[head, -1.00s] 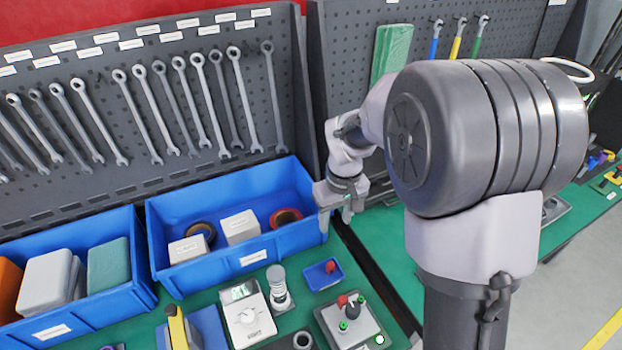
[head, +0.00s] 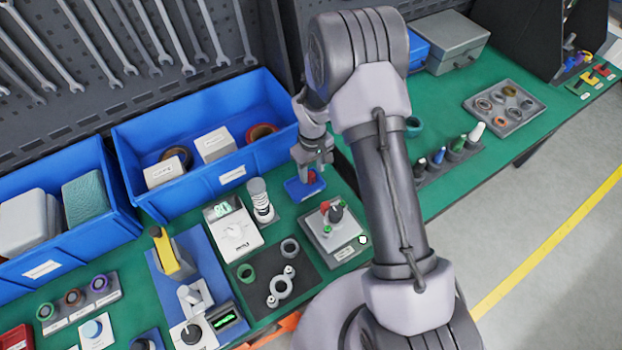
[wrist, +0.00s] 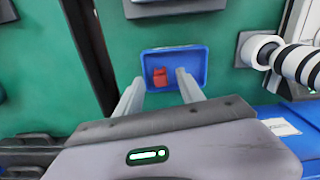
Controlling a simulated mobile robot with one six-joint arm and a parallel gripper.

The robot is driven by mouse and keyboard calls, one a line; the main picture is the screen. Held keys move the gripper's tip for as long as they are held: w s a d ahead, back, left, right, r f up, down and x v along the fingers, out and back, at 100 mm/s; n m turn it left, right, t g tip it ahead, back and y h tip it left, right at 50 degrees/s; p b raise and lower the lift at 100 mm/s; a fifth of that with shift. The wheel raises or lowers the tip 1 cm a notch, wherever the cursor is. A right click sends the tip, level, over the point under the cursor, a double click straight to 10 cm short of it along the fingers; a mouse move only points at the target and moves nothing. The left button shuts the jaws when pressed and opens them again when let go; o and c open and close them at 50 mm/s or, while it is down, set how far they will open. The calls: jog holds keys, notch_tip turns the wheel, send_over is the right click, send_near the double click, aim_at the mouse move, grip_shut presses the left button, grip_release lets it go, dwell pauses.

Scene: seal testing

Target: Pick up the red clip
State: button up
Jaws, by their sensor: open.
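The red clip (head: 311,178) lies in a small blue tray (head: 293,189) on the green bench. In the wrist view the red clip (wrist: 160,76) sits toward the left side of the blue tray (wrist: 197,60). My gripper (head: 315,168) is over the tray, pointing down, and partly hides the clip in the head view. In the wrist view my gripper (wrist: 159,88) is open and empty, with its fingers spread at the tray's near side and the clip showing between and beyond them.
A white-and-black cylinder (head: 260,200) stands left of the tray. A grey control box (head: 334,236) with knobs lies in front of it. A large blue bin (head: 190,196) is behind left. Bare green bench lies to the right.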

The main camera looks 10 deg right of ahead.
jog(key=shift+f, duration=0.75)
jog(key=shift+r, duration=0.1)
grip_shut()
jog(key=shift+r, duration=0.1)
